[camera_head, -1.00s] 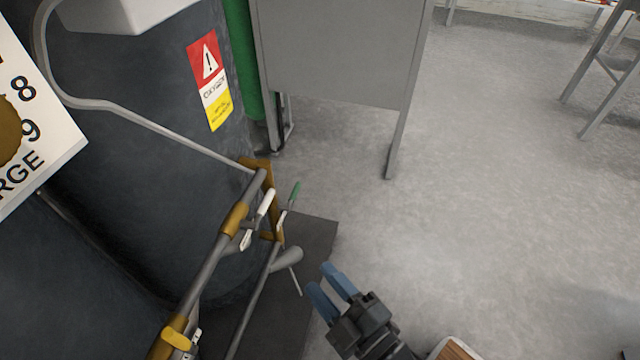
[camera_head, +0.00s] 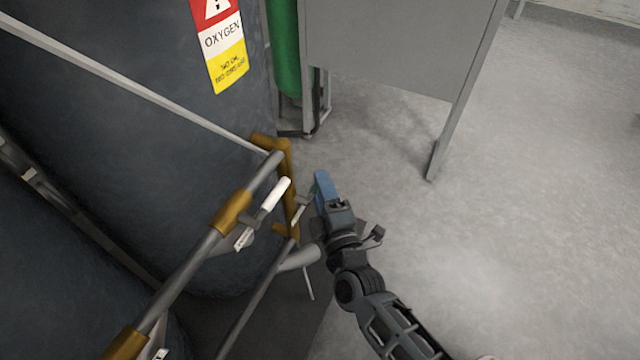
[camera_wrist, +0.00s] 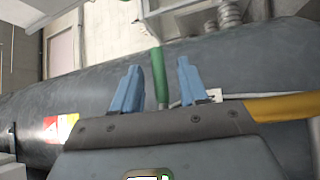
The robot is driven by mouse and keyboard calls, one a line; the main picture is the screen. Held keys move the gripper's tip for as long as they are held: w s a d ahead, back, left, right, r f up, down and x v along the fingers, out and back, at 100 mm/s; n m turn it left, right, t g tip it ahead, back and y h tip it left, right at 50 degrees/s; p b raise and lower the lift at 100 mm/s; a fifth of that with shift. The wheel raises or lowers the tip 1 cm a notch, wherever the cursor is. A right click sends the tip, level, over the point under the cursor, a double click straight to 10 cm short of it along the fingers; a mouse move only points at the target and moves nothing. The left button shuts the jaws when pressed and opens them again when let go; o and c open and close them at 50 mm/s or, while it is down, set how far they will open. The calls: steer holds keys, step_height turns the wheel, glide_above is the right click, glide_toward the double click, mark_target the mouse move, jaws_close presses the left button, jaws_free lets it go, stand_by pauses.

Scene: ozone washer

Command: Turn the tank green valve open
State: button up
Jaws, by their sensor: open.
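The green valve handle (camera_wrist: 159,74) stands between my two blue fingers in the wrist view, with a gap on each side of it. In the head view only a small bit of the green handle (camera_head: 313,190) shows, beside my gripper (camera_head: 322,188), which hides most of it. My gripper also shows in the wrist view (camera_wrist: 157,88), its fingers apart and not closed on the handle. The dark grey tank (camera_head: 130,90) with an oxygen label (camera_head: 222,42) is to the left.
Grey and brass pipes (camera_head: 205,250) run beside the tank, with a white-handled valve (camera_head: 274,194) just left of my gripper. A grey panel on legs (camera_head: 400,45) and a green cylinder (camera_head: 284,50) stand behind. The floor to the right is clear.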

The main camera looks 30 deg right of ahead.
steer(key=shift+x, duration=0.75)
steer(key=shift+c, duration=0.3)
jaws_close()
